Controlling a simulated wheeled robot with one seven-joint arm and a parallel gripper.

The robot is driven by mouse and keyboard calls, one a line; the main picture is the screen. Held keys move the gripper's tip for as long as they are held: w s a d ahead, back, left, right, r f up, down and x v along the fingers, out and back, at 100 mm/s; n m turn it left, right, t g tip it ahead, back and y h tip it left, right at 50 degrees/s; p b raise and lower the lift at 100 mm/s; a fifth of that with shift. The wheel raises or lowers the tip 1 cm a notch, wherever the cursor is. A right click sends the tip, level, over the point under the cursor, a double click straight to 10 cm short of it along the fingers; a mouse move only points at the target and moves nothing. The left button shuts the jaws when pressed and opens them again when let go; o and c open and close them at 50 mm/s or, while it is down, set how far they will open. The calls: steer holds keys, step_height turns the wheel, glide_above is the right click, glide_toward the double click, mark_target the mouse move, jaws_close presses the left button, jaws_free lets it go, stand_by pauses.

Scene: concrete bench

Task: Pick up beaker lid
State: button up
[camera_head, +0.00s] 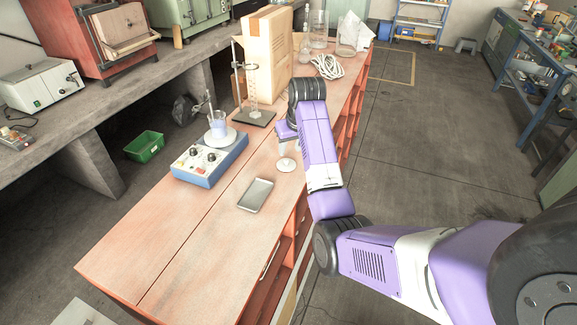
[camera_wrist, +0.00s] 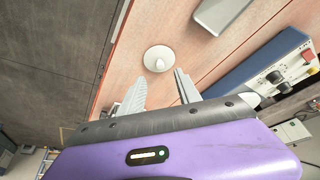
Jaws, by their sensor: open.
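The beaker lid (camera_head: 286,165) is a small white disc lying flat on the wooden bench top, right of the blue stirrer box and beyond the phone. In the wrist view the lid (camera_wrist: 157,59) shows a raised knob at its middle. My gripper (camera_wrist: 162,88) is open and empty, its two grey fingers pointing toward the lid, which lies just past the fingertips. I cannot tell the exact height above the bench. In the head view my gripper (camera_head: 288,142) is partly hidden by my purple arm, just behind the lid.
A grey phone (camera_head: 255,195) lies near the lid. The blue stirrer box (camera_head: 209,158) carries a beaker (camera_head: 218,124) of bluish liquid. A stand with a black base (camera_head: 254,118), a cardboard box (camera_head: 268,55) and a white cable coil (camera_head: 327,66) are farther back. The bench front is clear.

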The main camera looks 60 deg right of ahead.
mark_target(286, 159)
steer(key=shift+p+x, duration=0.7)
steer(key=shift+x, duration=3.1)
steer(key=shift+w+d+r, duration=0.1)
steer(key=shift+d, duration=0.05)
jaws_close()
